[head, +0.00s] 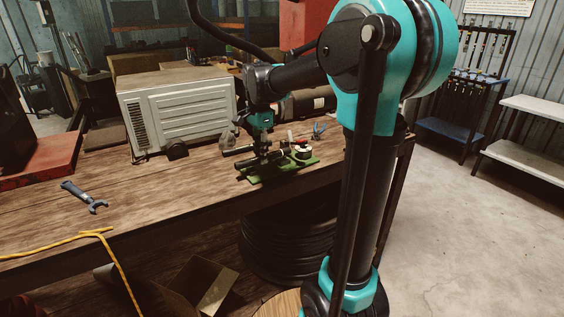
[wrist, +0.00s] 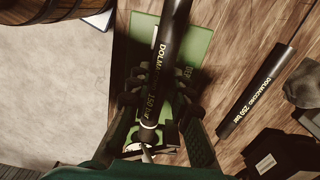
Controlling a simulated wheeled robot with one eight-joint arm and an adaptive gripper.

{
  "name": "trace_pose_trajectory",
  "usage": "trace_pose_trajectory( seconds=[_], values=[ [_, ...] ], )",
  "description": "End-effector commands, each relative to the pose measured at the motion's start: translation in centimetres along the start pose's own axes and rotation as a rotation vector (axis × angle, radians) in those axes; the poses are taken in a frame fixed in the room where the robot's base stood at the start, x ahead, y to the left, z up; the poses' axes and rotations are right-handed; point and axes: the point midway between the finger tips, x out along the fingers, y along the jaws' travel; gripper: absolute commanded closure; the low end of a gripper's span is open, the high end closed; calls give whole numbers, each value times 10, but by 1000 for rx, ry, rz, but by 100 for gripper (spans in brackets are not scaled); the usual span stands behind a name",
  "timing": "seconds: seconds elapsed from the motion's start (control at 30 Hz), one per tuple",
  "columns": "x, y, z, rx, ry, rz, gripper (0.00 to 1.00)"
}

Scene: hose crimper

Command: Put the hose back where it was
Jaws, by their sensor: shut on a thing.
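A black hose (wrist: 172,40) with yellow print ending in "150 bar" runs lengthwise between the fingers of my gripper (wrist: 157,88) in the wrist view. The fingers are shut on it. Its near end shows a pale metal fitting. The hose lies over a green board (wrist: 200,45); I cannot tell whether it touches the board. In the head view my gripper (head: 263,150) is low over the same green board (head: 300,168) on the workbench. A second black hose (wrist: 256,92), marked "250 bar", lies on the wood to the right in the wrist view.
Small tools stand by the board. A yellow cord (head: 95,233) hangs over the front edge. The bench's left-middle is clear.

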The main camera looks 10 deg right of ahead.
Motion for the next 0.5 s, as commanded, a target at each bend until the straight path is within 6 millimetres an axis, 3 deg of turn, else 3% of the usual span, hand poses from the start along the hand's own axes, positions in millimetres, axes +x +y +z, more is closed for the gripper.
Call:
trace_pose_trajectory(
  seconds=[0.5],
  values=[
    [-24,0,0,0,0,0,100]
  ],
)
